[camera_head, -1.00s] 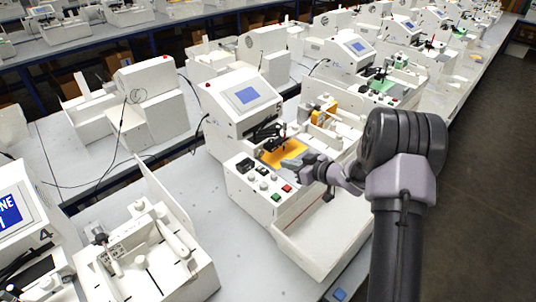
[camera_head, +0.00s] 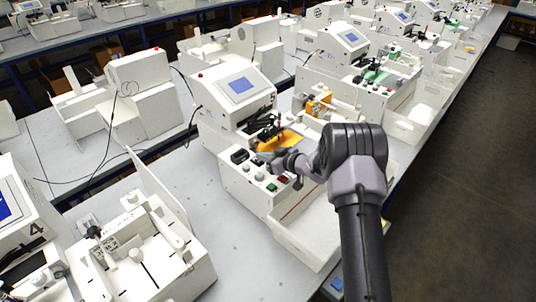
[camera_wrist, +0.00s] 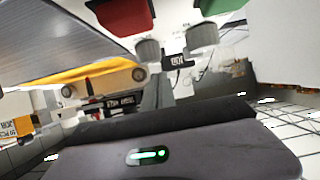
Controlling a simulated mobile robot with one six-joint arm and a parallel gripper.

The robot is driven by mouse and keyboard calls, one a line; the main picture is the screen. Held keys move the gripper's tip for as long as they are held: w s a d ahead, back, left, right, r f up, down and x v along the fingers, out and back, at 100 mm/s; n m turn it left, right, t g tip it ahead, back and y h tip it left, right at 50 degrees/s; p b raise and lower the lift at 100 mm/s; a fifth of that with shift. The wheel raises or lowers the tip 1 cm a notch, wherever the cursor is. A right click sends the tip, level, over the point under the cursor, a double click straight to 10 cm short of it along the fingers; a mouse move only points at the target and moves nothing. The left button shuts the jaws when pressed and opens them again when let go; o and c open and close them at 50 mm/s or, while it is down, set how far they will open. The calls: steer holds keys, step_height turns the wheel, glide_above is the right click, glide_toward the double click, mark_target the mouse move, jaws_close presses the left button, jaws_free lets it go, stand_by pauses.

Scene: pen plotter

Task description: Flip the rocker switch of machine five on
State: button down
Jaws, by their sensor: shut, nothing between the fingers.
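The white machine (camera_head: 232,128) under my gripper has a blue screen and a sloped control panel. My gripper (camera_head: 263,157) is shut and empty, just right of this switch and low over the panel. I cannot tell whether it touches anything. In the wrist view, a red button (camera_wrist: 122,14), a green button (camera_wrist: 219,5) and grey knobs (camera_wrist: 148,50) show upside down.
A yellow-orange plate (camera_head: 285,142) lies behind my gripper. An open white tray (camera_head: 310,232) extends in front of the machine. Machine four (camera_head: 150,240) stands at the left, with bare table between. Further machines stand behind.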

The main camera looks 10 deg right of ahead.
steer(key=shift+s+f, duration=0.1)
steer(key=shift+f, duration=0.5)
steer(key=shift+d, duration=0.1)
steer(key=shift+s+f+b, duration=0.15)
steer(key=shift+f+b, duration=0.15)
steer(key=shift+f, duration=0.1)
steer(key=shift+r+p, duration=0.6)
steer(key=shift+r, duration=0.25)
